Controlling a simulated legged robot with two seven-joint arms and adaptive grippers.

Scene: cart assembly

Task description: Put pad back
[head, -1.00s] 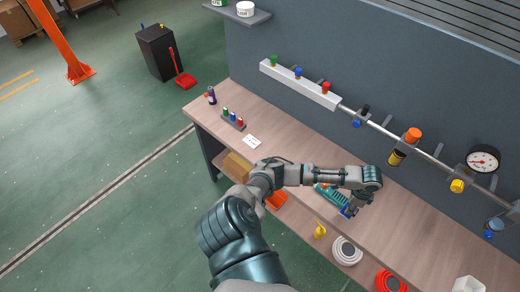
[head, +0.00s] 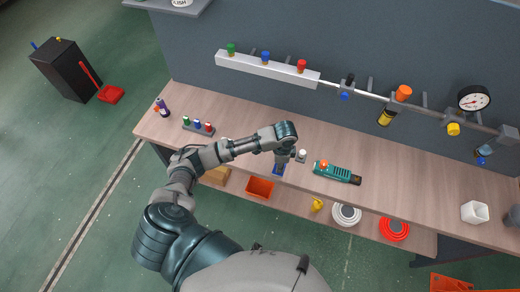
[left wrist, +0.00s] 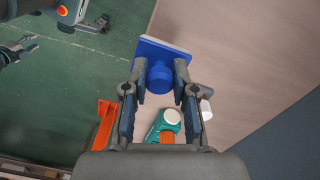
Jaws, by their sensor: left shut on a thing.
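A blue pad (left wrist: 160,62) with a flat square plate and a round knob is between the fingers of my left gripper (left wrist: 155,88), which is shut on its knob. In the head view my left gripper (head: 280,164) points down over the front of the bench, left of the teal power tool (head: 338,173). The blue pad (head: 278,170) shows only partly below it. Whether the pad touches the bench is unclear. The tool lies on the bench and shows a pale disc and an orange part in the wrist view (left wrist: 168,122). A gripper-like shape at that view's upper left may be my right gripper.
A small white-topped item (head: 302,155) stands between my left gripper and the tool. A rack with coloured bottles (head: 198,126) is on the bench at left. The lower shelf holds an orange bin (head: 260,188) and hose coils (head: 346,215).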

